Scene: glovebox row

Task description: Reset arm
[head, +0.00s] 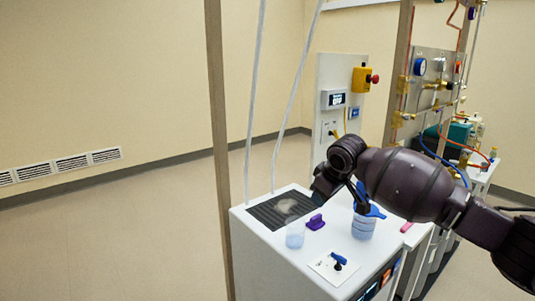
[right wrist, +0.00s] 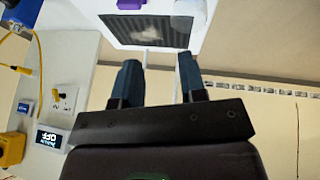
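My right arm comes in from the right in the head view, bent over the white cabinet (head: 265,250). The right gripper (head: 340,198) hangs above the cabinet top, near a container with a blue top (head: 362,230) that the arm partly covers. In the right wrist view the two blue fingers of this gripper (right wrist: 159,65) stand apart with nothing between them. The dark grille (right wrist: 145,30) of the cabinet top lies beyond them. My left gripper is in neither view.
On the cabinet top are a dark grille (head: 270,212), a clear cup (head: 295,236), a purple object (head: 315,222) and a blue-handled valve (head: 338,260). A panel with a yellow-and-red switch box (head: 363,79) stands behind. The floor at left is clear.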

